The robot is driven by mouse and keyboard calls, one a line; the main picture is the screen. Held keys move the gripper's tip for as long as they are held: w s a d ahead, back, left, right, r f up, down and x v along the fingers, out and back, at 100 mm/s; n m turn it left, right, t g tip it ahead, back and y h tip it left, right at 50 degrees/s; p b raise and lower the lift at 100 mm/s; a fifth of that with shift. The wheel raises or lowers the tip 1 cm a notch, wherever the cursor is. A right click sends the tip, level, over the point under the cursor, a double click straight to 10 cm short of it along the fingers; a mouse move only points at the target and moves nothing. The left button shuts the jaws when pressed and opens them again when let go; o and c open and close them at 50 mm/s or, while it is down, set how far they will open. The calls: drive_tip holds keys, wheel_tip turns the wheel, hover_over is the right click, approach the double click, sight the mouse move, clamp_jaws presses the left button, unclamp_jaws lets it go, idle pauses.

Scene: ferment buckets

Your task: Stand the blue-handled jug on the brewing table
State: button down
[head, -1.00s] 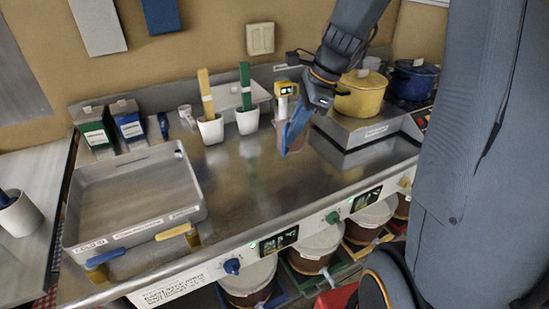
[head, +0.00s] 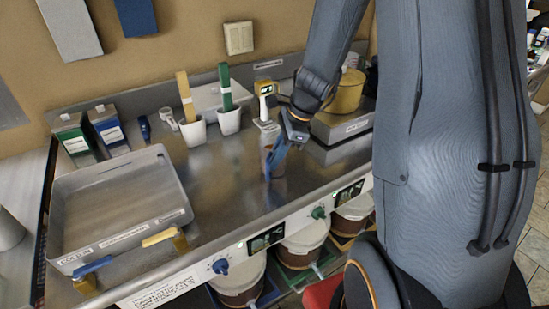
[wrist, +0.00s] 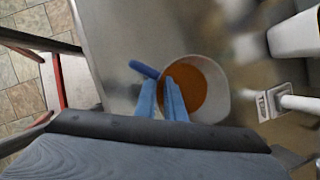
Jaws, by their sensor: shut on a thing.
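The blue-handled jug shows in the wrist view as a pale round vessel (wrist: 222,92) with orange-brown liquid inside and a blue handle (wrist: 145,70) at its left. In the head view the jug (head: 267,142) is upright, partly hidden by my gripper (head: 277,158). My gripper's light-blue fingers (wrist: 161,100) are closed at the handle side of the jug. The jug is over the steel brewing table (head: 225,178), towards its front edge. I cannot tell whether its base touches the steel.
A steel tray (head: 115,205) fills the left end. A yellow pot (head: 347,92) stands right. Bare steel lies between.

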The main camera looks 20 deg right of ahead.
drive_tip(key=shift+f, duration=0.15)
drive_tip(key=c, duration=1.8)
unclamp_jaws()
drive_tip(key=shift+c, duration=0.2)
drive_tip(key=b+v, duration=0.2)
drive_tip(key=v, duration=0.9)
drive_tip(key=s+a+f+n+h, duration=0.2)
drive_tip(key=s+n, duration=0.3)
drive_tip(key=n, duration=0.5)
drive_tip(key=s+a+f+n+h, duration=0.2)
drive_tip(key=s+a+f+n, duration=0.2)
drive_tip(key=n, duration=0.6)
drive_tip(key=s+a, duration=0.1)
drive_tip(key=s, duration=0.1)
drive_tip(key=shift+s+f+n, duration=0.25)
drive_tip(key=shift+f+n, duration=0.05)
drive_tip(key=shift+f, duration=0.05)
drive_tip(key=shift+a, duration=0.1)
